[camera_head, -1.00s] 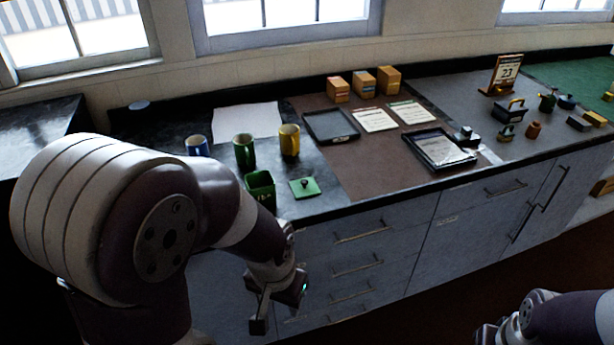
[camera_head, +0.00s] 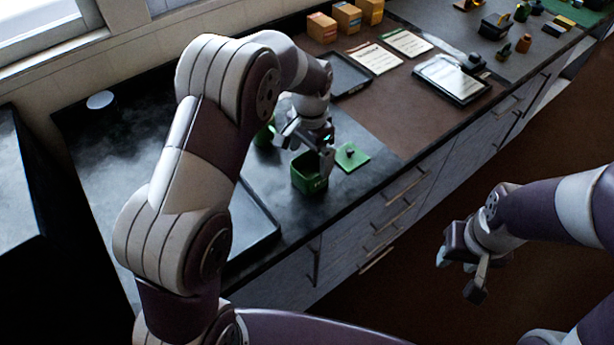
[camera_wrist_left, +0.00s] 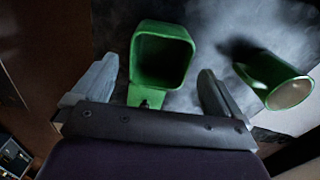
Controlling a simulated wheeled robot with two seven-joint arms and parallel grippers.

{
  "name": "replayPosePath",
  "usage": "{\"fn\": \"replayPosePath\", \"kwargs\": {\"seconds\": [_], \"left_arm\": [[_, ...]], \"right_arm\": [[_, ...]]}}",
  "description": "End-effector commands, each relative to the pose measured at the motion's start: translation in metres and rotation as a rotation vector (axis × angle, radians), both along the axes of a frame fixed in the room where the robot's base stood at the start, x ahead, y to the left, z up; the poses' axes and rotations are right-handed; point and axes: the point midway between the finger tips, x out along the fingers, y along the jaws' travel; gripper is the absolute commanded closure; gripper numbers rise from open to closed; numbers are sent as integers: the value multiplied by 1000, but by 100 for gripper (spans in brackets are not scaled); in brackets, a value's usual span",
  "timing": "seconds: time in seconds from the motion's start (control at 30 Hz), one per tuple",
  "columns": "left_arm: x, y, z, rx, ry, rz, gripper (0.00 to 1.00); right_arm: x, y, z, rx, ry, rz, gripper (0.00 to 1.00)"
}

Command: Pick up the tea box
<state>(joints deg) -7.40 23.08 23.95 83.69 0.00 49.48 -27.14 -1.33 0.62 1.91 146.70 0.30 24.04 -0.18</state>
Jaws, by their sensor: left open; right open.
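The tea box appears to be the open green box (camera_head: 308,184) near the counter's front edge; small marks on its front are unreadable. It stands upright and looks empty. In the left wrist view the green box (camera_wrist_left: 162,55) lies beyond and between the fingers. My left gripper (camera_head: 309,150) is open above the box, its fingers apart from each other with nothing held. A flat green lid (camera_head: 352,157) with a dark knob lies beside the box. My right gripper (camera_head: 460,275) is open and empty, out in front of the cabinets.
My left arm hides the counter behind. A dark tray (camera_head: 262,243) lies to the left. Several orange boxes (camera_head: 347,17) stand at the back.

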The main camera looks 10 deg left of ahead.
Motion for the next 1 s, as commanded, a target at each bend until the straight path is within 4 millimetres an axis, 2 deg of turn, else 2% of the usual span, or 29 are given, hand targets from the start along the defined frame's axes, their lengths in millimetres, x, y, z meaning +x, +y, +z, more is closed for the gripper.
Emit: {"fn": "replayPosePath", "kwargs": {"seconds": [0.23,0.43,0.53,0.7,0.77,0.9,1.0], "left_arm": [[0,2,-30,1,1,2,0],[0,6,-67,0,0,2,0],[1,6,-74,0,-2,2,0],[1,6,-75,0,-4,2,0],[1,6,-75,0,-4,2,16],[1,6,-75,0,-4,2,61],[1,6,-74,-1,-4,2,61]], "right_arm": [[0,0,11,0,-1,0,57],[0,0,20,0,-1,0,57],[0,0,20,0,-1,0,57],[0,0,19,0,-1,0,57],[0,0,19,0,-1,0,57],[0,0,19,0,-1,0,57],[0,0,19,0,-1,0,57]]}}
